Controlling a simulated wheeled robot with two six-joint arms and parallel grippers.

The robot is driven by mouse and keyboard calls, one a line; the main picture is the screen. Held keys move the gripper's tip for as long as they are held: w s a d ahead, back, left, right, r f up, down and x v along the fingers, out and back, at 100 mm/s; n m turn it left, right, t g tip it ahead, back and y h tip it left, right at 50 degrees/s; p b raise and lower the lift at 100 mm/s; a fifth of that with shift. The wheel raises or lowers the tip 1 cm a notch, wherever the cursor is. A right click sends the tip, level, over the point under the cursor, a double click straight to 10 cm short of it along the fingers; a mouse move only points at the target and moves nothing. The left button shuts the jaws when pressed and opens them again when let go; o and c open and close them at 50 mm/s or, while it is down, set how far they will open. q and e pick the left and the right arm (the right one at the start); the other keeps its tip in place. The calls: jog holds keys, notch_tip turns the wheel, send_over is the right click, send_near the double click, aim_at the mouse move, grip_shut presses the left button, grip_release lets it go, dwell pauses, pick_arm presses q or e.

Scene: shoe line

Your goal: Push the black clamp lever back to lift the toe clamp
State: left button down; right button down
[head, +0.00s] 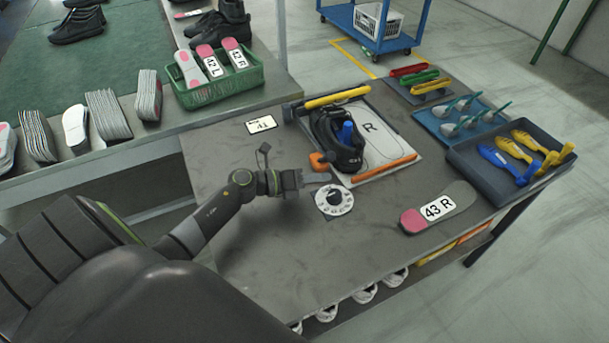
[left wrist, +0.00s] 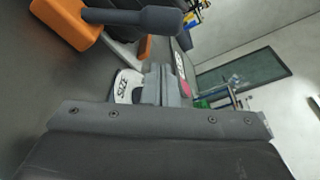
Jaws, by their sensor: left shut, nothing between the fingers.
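The shoe fixture (head: 405,135) is a pale board marked R, with a black shoe (head: 335,130) and a blue piece on it. An orange clamp block (head: 319,161) sits at its near left corner. In the left wrist view the orange block (left wrist: 62,22) carries the black clamp lever (left wrist: 140,18), its thick handle pointing right. In the head view the lever is hard to tell from the black shoe. My left gripper (head: 322,178) is shut and empty, just in front of the orange block. In the left wrist view its fingers (left wrist: 165,85) are apart from the lever. My right gripper is not in view.
A white size dial (head: 334,200) lies just beside my left gripper. A 43 R insole (head: 440,208) lies to the right. A yellow bar (head: 338,97) and an orange bar (head: 385,167) edge the fixture. A dark tray (head: 470,157) holds blue and yellow tools. The table's front left is clear.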

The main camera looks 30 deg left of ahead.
aim_at(325, 157)
pick_arm(q)
jog(key=shift+w+a+r, duration=0.5)
jog(key=shift+w+r, duration=0.1)
jog(key=shift+w, duration=0.25)
jog(key=shift+a+r+n, duration=0.15)
jog(key=shift+r+n, duration=0.1)
jog(key=shift+n, duration=0.15)
jog(key=shift+w+a+r, duration=0.15)
jog(key=shift+w+a+r+n+h+p, duration=0.35)
jog(key=shift+a+r+n, duration=0.2)
jog(key=shift+n, duration=0.45)
jog(key=w+a+n+t+h+b, duration=0.1)
jog(key=w+a+n+t+b, duration=0.1)
jog(key=w+a+n+b, duration=0.2)
jog(key=a+n, duration=0.3)
jog(key=n, duration=0.3)
jog(key=shift+w+a+r+n+b, duration=0.2)
jog(key=shift+a+r+n+b, duration=0.1)
jog(key=shift+r+n, duration=0.1)
jog(key=shift+a+h, duration=0.1)
jog(key=shift+h, duration=0.15)
